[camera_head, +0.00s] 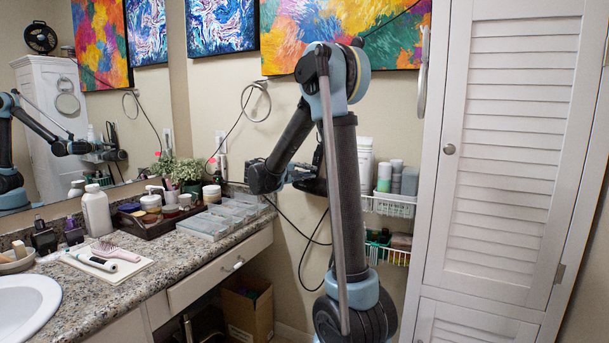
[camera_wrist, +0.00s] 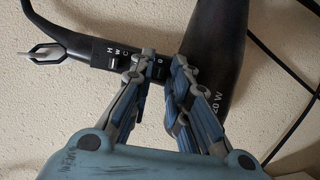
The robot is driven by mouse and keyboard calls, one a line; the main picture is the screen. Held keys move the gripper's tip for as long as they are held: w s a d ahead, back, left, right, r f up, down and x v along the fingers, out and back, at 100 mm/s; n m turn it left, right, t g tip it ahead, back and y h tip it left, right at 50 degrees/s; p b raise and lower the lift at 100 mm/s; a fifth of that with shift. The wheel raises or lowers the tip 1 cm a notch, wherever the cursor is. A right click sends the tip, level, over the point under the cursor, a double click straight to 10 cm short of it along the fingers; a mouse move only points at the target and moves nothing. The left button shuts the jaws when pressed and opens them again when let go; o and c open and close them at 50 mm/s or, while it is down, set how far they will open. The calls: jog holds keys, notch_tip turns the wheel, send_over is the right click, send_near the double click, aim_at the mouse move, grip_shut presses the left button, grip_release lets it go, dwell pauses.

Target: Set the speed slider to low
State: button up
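In the wrist view a black hair dryer (camera_wrist: 224,50) is in front of the wall, its handle running to the upper left. A temperature switch (camera_wrist: 113,60) sits on the handle beside the letters H, W and C. The speed slider (camera_wrist: 156,71) is farther right on the handle, with a 0 visible; the fingers hide much of it and its setting cannot be read. My gripper (camera_wrist: 163,64) is open, its fingertips at the handle around this slider; contact cannot be told. In the head view my arm largely hides the dryer and the gripper.
A granite counter (camera_head: 120,250) with bottles, a brush and trays (camera_head: 208,222) is at left. White wire baskets (camera_head: 392,206) hang behind my arm, and a louvred cabinet (camera_head: 500,150) stands at right. Loose black cables (camera_wrist: 275,60) run near the dryer.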

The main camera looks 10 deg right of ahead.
grip_shut()
jog(key=shift+r, duration=0.45)
jog(key=shift+o, duration=0.6)
grip_release()
jog(key=v, duration=1.2)
jog(key=shift+d, duration=0.15)
